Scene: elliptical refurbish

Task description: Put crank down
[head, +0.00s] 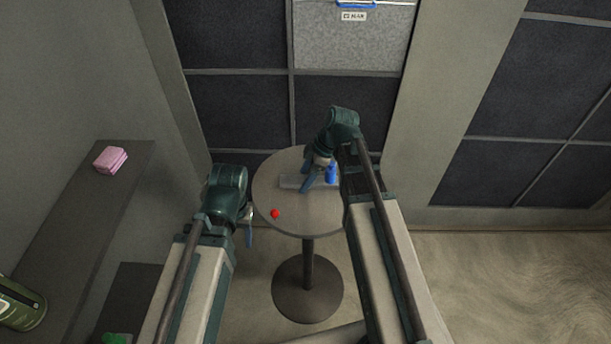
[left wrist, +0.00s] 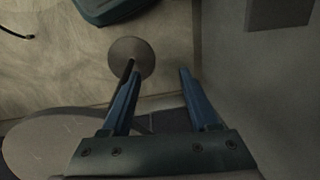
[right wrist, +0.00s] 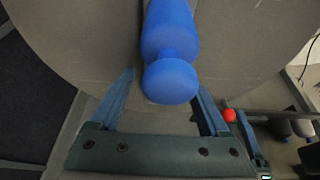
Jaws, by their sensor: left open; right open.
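The crank appears to be the grey flat bar (head: 293,182) with a blue upright handle (head: 331,173), resting on the round table (head: 285,222). The blue handle (right wrist: 170,45) fills the upper middle of the right wrist view. My right gripper (head: 308,187) is over the table beside the handle. Its open fingers (right wrist: 165,95) lie either side of the handle's rounded end in that view; contact cannot be told. My left gripper (head: 249,236) is open and empty, off the table's left edge. Its fingers also show in the left wrist view (left wrist: 157,75).
A red ball (head: 275,213) is near the table's front left edge. The table stands on a round base (head: 307,290). A shelf (head: 75,210) with a pink stack (head: 110,159) is along the left wall. A panelled wall (head: 240,110) stands behind. Floor at right is clear.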

